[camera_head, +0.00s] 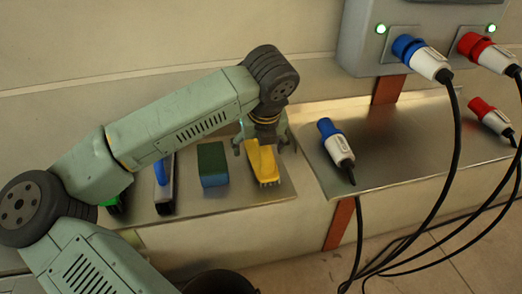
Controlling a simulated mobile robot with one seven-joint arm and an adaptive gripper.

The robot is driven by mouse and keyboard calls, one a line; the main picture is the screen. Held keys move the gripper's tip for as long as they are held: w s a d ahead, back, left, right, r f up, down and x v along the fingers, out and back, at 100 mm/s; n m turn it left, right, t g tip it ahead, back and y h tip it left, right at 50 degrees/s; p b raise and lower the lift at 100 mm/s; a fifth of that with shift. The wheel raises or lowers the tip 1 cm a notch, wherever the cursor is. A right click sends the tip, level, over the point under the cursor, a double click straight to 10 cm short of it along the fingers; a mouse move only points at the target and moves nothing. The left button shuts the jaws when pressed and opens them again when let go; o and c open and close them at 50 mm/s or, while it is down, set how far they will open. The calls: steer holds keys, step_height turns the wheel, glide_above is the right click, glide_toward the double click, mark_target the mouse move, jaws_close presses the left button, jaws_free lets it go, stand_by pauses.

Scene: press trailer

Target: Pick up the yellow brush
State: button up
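The yellow brush (262,164) lies on the left metal shelf, at its right end, with its bristles toward the front. My gripper (265,146) is over the back end of the brush, pointing down. Its two fingers are spread wide, one on the left and one on the right of the brush, with gaps visible. My wrist hides the far end of the brush. I cannot tell how far the fingertips are above the shelf.
A blue plug (336,146) lies on the right shelf (390,130). Black cables hang at the right. A dark bucket (220,283) is below.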

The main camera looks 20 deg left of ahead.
steer(key=shift+c, duration=0.2)
steer(key=c, duration=1.3)
steer(key=shift+r, duration=0.15)
steer(key=shift+r+b, duration=0.35)
steer(key=shift+r, duration=0.1)
step_height(320, 180, up, 2)
steer(key=shift+r+b, duration=0.15)
steer(key=shift+b, duration=0.4)
steer(key=s+d+b, duration=0.1)
steer(key=s+d, duration=0.1)
steer(key=s, duration=0.3)
steer(key=s+d+r+b, duration=0.1)
steer(key=s+d+b, duration=0.1)
steer(key=s, duration=0.3)
steer(key=s+d+b, duration=0.1)
steer(key=s+d, duration=0.1)
steer(key=s, duration=0.3)
steer(key=shift+r, duration=0.3)
